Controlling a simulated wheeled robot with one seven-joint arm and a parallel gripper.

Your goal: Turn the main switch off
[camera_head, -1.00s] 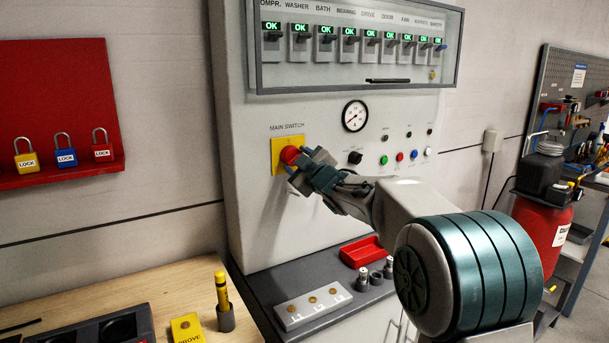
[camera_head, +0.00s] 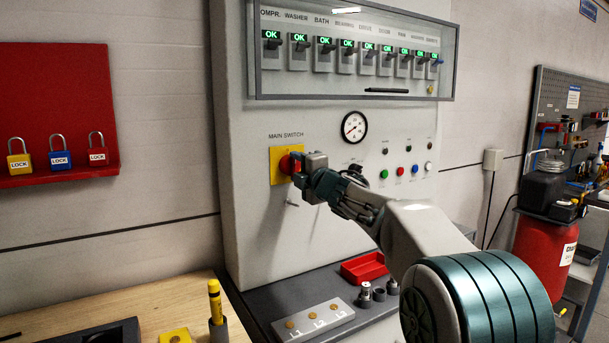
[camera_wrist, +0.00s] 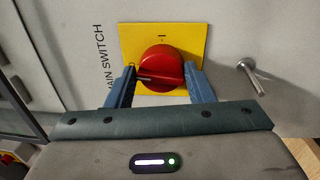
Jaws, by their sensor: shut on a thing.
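The main switch is a red rotary knob (camera_wrist: 162,68) on a yellow plate (camera_wrist: 190,38). In the head view the knob (camera_head: 285,165) is partly hidden by my gripper, and its yellow plate (camera_head: 275,176) sits under the "MAIN SWITCH" label on the grey cabinet (camera_head: 250,120). My gripper (camera_wrist: 160,82) has one finger on each side of the knob and is shut on it; it also shows in the head view (camera_head: 296,168). In the wrist view an "I" mark is on the plate above the knob and a dark pointer line runs across the knob's left part.
A metal peg or handle (camera_wrist: 250,76) sticks out of the cabinet beside the plate. Above is a glazed row of switches reading OK (camera_head: 345,60). A gauge (camera_head: 354,127) and coloured buttons are to the right. Padlocks hang on a red board (camera_head: 60,100) at left. A red tray (camera_head: 363,267) lies below.

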